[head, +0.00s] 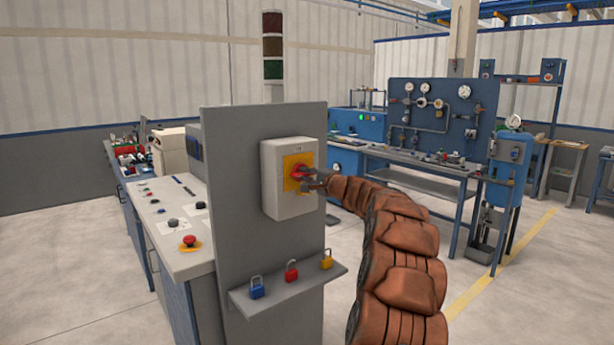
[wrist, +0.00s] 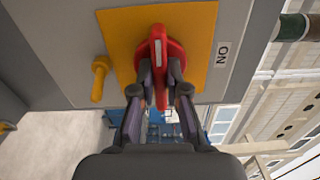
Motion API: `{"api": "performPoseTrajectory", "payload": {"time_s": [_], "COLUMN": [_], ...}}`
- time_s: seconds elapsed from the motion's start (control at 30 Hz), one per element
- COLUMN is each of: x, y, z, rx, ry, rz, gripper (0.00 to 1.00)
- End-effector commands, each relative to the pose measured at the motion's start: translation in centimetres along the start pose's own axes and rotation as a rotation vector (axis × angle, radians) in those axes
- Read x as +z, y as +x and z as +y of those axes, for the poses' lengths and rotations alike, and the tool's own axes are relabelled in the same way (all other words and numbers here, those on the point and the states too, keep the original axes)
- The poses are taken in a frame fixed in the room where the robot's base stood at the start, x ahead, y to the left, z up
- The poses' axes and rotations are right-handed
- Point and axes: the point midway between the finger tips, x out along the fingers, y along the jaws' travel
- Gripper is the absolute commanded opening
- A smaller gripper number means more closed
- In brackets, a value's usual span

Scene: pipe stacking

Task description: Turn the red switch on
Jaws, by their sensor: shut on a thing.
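The red switch (head: 295,173) is a rotary handle on a yellow plate (head: 290,160) on the front of a light grey box (head: 273,196). In the wrist view the red switch (wrist: 158,60) shows its handle with a pale stripe, and an ON label (wrist: 222,52) is to the right of the yellow plate (wrist: 112,30). My gripper (head: 310,180) is at the switch, its fingers (wrist: 160,85) closed on either side of the red handle. The handle's lower part is partly hidden between the fingers.
The box is fixed to a grey upright panel (head: 235,150). A shelf (head: 285,293) below holds blue (head: 256,289), red (head: 291,272) and yellow (head: 326,260) padlocks. A control desk (head: 160,235) stands at left. A yellow peg (wrist: 99,78) sticks out beside the switch.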

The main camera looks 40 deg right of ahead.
Motion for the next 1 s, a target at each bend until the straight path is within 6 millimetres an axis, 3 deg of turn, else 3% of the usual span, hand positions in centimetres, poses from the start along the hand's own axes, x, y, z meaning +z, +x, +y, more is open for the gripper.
{"api": "performPoseTrajectory", "payload": {"time_s": [0.57,1.0], "x": [0.10,0.06], "y": [0.10,0.05], "z": [-0.24,-0.41], "rx": [0.000,0.003], "ry": [0.285,0.671], "rz": [0.000,0.001], "gripper": [0.00,0.00]}}
